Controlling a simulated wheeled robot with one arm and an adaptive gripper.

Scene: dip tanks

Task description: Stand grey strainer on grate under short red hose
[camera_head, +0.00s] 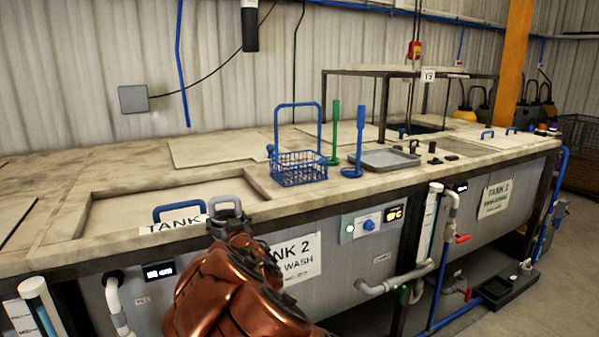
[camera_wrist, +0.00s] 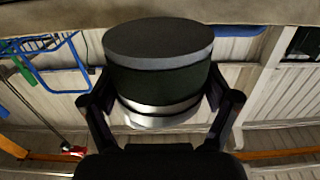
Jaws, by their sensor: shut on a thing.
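My gripper (camera_head: 228,214) is at the front edge of the bench, in front of the left recessed lid. In the wrist view my gripper (camera_wrist: 160,104) is shut on a dark round body with a flat grey end and silver bands, which looks like the grey strainer (camera_wrist: 158,44). The strainer is held clear of the bench; its far side is hidden. I cannot make out for certain a grate or a short red hose.
A blue wire basket (camera_head: 299,168), a green stand (camera_head: 334,135), a blue stand (camera_head: 357,145) and a grey tray (camera_head: 390,159) stand mid-bench. A metal frame (camera_head: 380,73) rises behind them. A blue handle (camera_head: 180,210) is left of my gripper. Pipes run along the bench front.

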